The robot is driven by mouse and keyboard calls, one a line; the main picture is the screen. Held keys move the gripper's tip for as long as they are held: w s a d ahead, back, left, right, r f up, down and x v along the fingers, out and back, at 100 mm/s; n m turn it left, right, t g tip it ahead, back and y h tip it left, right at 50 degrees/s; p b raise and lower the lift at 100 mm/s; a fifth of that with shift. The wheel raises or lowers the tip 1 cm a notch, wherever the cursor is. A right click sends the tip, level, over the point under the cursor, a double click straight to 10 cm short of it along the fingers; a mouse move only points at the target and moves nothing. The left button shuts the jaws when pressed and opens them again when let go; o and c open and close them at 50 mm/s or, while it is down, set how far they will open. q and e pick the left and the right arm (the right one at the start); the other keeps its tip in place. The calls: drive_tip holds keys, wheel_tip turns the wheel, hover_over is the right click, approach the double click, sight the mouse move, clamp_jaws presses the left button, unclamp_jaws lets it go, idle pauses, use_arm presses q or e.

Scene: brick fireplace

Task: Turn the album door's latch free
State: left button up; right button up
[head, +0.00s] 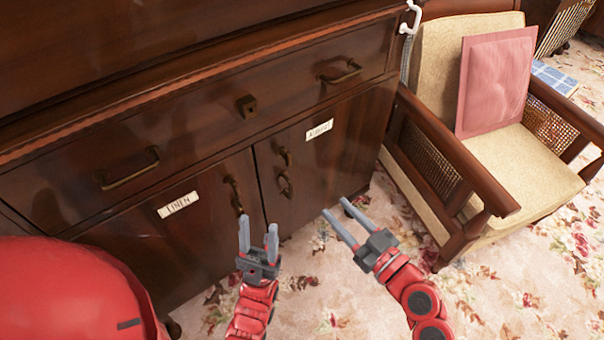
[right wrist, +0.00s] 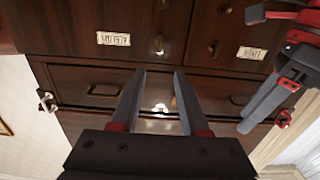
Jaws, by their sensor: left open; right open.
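The album door (head: 335,150) is the right-hand door of a dark wooden cabinet and looks closed. It bears a small white label (head: 319,130), which shows upside down in the right wrist view (right wrist: 114,39). Near its left edge are two brass fittings, an upper one (head: 286,156) and a lower looped one (head: 285,184); I cannot tell surely which is the latch. My right gripper (head: 335,207) is open and empty, in front of this door, apart from the fittings. My left gripper (head: 258,228) is open and empty, in front of the lower middle of the cabinet.
The left door (head: 178,225), labelled LINEN, has a brass fitting (head: 235,193) near its right edge. A wide drawer (head: 205,120) with brass handles spans above both doors. An armchair (head: 500,150) with a pink cushion (head: 495,80) stands close on the right. Flowered carpet (head: 350,290) lies in front.

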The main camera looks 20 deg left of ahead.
sight(290, 160)
drive_tip(key=p+x, duration=0.1)
drive_tip(key=x, duration=1.6)
drive_tip(key=shift+w+a+r, duration=0.1)
drive_tip(key=shift+w+a, duration=0.05)
clamp_jaws()
